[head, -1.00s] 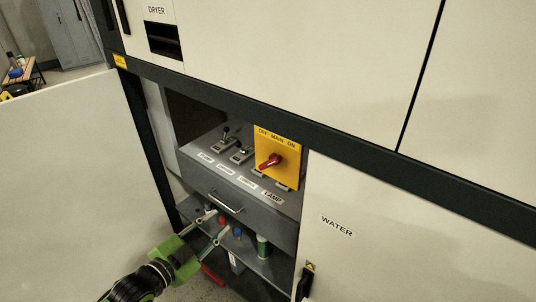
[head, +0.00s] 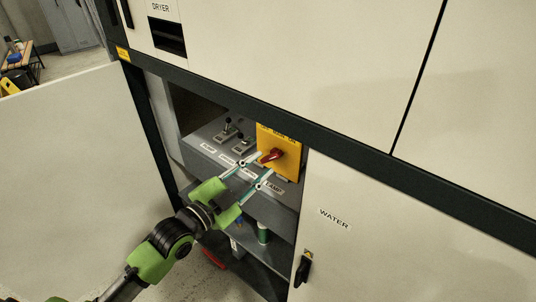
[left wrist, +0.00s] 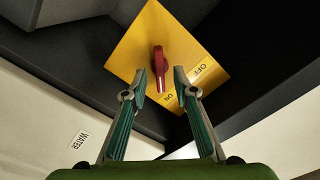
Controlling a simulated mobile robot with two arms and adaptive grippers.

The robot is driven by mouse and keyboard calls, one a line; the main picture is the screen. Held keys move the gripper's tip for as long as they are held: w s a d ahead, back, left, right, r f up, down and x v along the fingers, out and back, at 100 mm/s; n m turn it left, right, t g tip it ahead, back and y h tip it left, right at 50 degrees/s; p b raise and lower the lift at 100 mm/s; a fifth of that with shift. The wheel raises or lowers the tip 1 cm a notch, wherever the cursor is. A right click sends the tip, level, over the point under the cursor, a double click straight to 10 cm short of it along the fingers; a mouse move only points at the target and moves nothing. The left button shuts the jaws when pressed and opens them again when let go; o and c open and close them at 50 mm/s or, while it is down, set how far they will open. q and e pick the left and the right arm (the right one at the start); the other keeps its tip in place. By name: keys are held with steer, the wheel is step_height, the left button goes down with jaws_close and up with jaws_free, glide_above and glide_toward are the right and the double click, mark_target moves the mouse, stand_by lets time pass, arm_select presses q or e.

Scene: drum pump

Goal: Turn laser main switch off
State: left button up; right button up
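The main switch is a yellow plate (head: 290,150) with a red rotary knob (head: 271,156), set in the open compartment. The plate also shows in the left wrist view (left wrist: 192,50), with the red knob (left wrist: 159,62) near its middle. My left gripper (head: 258,168) is in front of the switch with its fingers spread and pointing at the knob. In the left wrist view the open fingertips (left wrist: 161,80) are on either side of the knob's lower end. I cannot tell whether they touch it. My right gripper is not in view.
Small levers (head: 229,130) stand on the grey panel left of the switch. A shelf below holds a green cylinder (head: 263,233). The WATER door (head: 400,225) is shut at the right. An open white door panel (head: 80,170) stands at the left.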

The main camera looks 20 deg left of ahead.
mark_target(267, 160)
arm_select(q)
steer(key=x, duration=0.4)
steer(key=shift+w+p, duration=0.1)
steer(key=shift+p, duration=0.3)
jaws_close()
